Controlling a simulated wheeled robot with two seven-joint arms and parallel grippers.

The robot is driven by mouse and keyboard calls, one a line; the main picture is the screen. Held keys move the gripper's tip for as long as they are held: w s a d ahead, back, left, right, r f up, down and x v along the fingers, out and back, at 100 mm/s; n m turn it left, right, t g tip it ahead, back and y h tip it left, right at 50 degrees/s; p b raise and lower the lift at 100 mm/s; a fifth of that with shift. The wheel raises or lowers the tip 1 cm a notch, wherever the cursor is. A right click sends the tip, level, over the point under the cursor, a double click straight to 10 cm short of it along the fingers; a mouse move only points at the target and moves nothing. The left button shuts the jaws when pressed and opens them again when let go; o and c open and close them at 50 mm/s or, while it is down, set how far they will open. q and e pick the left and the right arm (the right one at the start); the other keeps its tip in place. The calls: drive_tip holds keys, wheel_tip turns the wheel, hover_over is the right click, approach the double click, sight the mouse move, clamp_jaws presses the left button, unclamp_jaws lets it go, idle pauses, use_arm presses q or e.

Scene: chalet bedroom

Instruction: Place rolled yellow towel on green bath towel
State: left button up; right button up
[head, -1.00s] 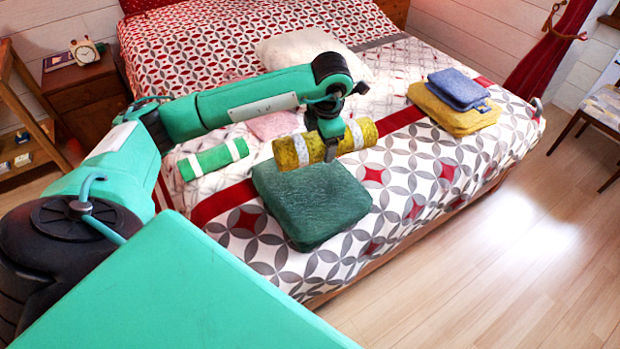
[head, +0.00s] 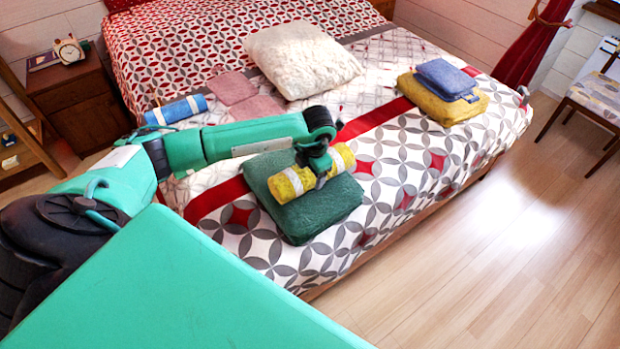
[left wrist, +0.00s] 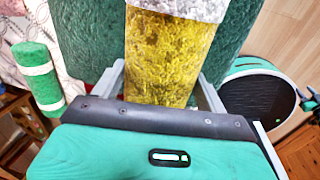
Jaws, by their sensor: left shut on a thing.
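The rolled yellow towel (head: 289,184) has white bands near its ends. My left gripper (head: 318,168) is shut around its middle. The roll lies over the top of the folded green bath towel (head: 310,214) on the bed; whether it touches the towel is hard to tell. In the left wrist view the yellow roll (left wrist: 165,60) runs between the fingers of my left gripper (left wrist: 160,90), with the green bath towel (left wrist: 85,35) behind it. My right gripper is not in view.
A rolled blue towel (head: 177,110), pink cloths (head: 232,88) and a white pillow (head: 302,60) lie farther back on the bed. A yellow folded towel (head: 443,104) with blue towels (head: 446,80) lies to the right. A rolled green towel (left wrist: 38,75) shows in the wrist view.

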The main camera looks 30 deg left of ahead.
use_arm(q)
wheel_tip(320, 180, down, 4)
drive_tip(key=shift+f, duration=0.15)
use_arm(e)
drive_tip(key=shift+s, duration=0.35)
use_arm(q)
drive_tip(key=shift+f, duration=0.1)
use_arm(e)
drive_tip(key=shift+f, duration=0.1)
use_arm(q)
drive_tip(key=o, duration=0.6)
drive_tip(key=shift+f, duration=0.1)
drive_tip(key=o, duration=0.5)
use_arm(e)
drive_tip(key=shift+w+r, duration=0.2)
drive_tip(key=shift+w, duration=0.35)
